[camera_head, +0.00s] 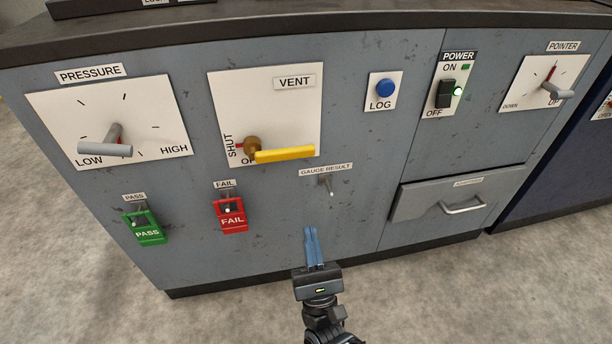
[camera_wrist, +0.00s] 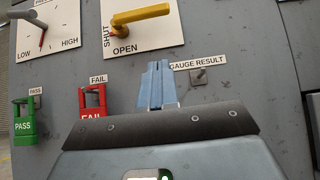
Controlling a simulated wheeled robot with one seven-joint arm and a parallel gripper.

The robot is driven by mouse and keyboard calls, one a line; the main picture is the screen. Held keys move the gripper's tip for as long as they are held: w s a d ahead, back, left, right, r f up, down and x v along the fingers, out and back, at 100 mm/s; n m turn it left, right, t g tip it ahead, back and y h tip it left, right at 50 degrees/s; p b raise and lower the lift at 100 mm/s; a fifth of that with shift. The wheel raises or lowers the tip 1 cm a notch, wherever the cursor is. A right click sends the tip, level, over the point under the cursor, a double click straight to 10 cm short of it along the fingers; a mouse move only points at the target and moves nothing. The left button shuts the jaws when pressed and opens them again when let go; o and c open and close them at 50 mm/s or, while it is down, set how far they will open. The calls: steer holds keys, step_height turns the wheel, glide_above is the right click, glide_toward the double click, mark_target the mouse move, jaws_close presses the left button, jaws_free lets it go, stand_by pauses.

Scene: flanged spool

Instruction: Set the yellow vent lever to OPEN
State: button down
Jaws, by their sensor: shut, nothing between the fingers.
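The yellow vent lever (camera_head: 285,154) sticks out from a brass-coloured pivot on the white VENT plate (camera_head: 265,95). Its handle reaches to the right, nearly level, and covers part of the OPEN label in the head view. A small red mark at the pivot's left points toward SHUT. The wrist view shows the lever (camera_wrist: 142,14) at the top, with OPEN readable below it. My gripper (camera_head: 311,232) is shut and empty, below and a little right of the lever, apart from it. Its fingers (camera_wrist: 157,68) point up toward the panel.
Green PASS tag (camera_head: 146,232) and red FAIL tag (camera_head: 231,218) hang at lower left. An empty GAUGE RESULT peg (camera_head: 329,187) stands right of my fingers. The PRESSURE lever (camera_head: 105,148) is left; a drawer handle (camera_head: 463,206) protrudes right. The panel between lever and gripper is clear.

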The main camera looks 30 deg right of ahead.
steer(key=p, duration=0.2)
glide_toward(300, 156)
steer(key=w+d+r, duration=0.2)
steer(key=w, duration=0.3)
steer(key=shift+w+r, duration=0.15)
steer(key=shift+r, duration=0.4)
steer(key=shift+r+n+y, duration=0.15)
steer(key=shift+n+y, duration=0.25)
steer(key=shift+y, duration=0.1)
